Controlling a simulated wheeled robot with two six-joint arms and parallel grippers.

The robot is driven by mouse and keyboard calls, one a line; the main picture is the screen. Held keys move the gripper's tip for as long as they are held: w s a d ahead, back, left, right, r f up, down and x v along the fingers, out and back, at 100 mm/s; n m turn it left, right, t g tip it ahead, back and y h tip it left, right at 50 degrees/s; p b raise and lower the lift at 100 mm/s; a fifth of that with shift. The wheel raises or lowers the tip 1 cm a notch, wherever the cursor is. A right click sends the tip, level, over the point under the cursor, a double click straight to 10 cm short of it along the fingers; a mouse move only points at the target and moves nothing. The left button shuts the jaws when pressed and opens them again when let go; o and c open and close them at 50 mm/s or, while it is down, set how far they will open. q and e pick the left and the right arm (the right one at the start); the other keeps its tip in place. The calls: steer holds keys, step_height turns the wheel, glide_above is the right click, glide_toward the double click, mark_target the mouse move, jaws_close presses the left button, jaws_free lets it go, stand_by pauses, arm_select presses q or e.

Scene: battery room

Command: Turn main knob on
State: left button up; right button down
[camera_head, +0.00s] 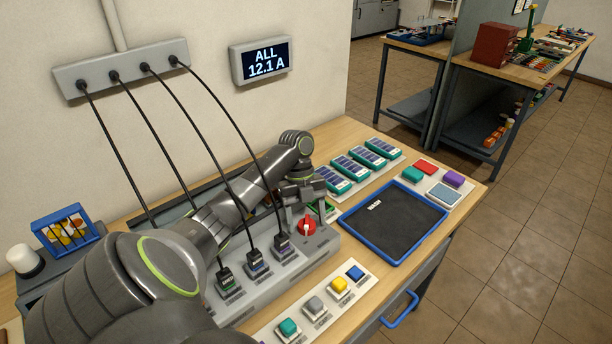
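The main knob (306,227) is a red rotary knob with a pale bar across it. It sits at the right end of the grey charging panel (322,244). My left arm reaches in from the left over the panel. My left gripper (305,193) hangs just behind and above the knob and appears apart from it. The gripper partly hides a green-edged item on the panel behind the knob. My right gripper is not in view.
Black cables run from a wall strip (120,68) to plugs on the panel. A wall display (261,61) reads "ALL 12.1 A". A blue-rimmed tray (392,261), teal battery packs (351,166) and a row of coloured buttons (339,286) surround the panel. The floor at right is clear.

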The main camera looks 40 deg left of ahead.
arm_select(q)
steer(key=p+v, duration=1.3)
steer(key=v, duration=0.4)
steer(key=shift+a, duration=0.2)
steer(key=shift+w+r, duration=0.1)
stand_by(0.3)
